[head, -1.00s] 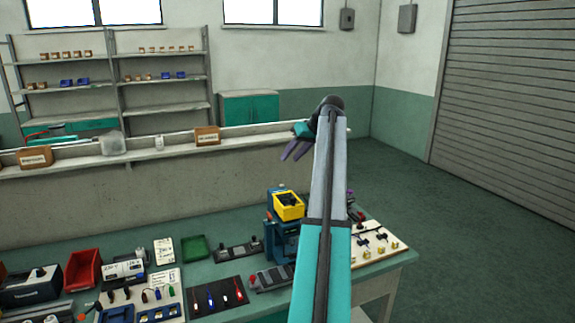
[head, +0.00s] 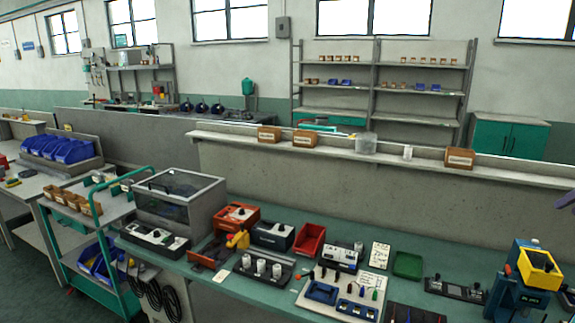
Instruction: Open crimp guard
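A blue press-like machine (head: 518,296) with a yellow box-shaped part (head: 540,268) on its upper front stands at the right end of the green bench. I cannot tell for sure whether this yellow part is the crimp guard. A box with clear panels (head: 180,203) stands at the bench's left end, and its lid looks down. Only a bit of my gripper (head: 567,200) shows at the right picture edge, above and right of the blue machine. Most of it is out of view, and its opening is hidden.
The green bench (head: 350,240) carries a red bin (head: 310,240), a green tray (head: 408,265) and several small devices. A ledge with cardboard boxes (head: 460,158) runs behind it. A teal cart (head: 95,240) stands at the left. Air above the bench is mostly free.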

